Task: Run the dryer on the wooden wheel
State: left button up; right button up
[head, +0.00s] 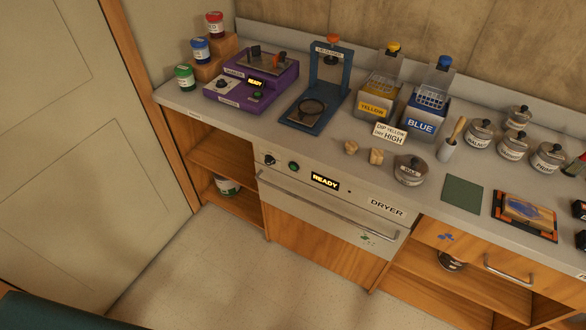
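The dryer (386,208) is built into the front of the counter. Its panel carries a black knob (269,160), a green button (293,167) and a lit display (325,182) reading READY. Its front with the long bar handle (330,213) looks shut; the inside is hidden. The knob's setting is too small to read. Two small wooden pieces, one on the left (351,147) and one on the right (376,156), lie on the counter above the dryer. I cannot tell whether either is the wooden wheel. A card (389,133) reads DIP YELLOW DRY HIGH. Neither gripper is in view.
Yellow (372,108) and blue (421,121) dip tanks, a blue press (312,108) and a purple machine (241,92) stand along the back. Lidded pots (410,171) and a green mat (462,194) are at right. The floor (230,265) before the dryer is clear.

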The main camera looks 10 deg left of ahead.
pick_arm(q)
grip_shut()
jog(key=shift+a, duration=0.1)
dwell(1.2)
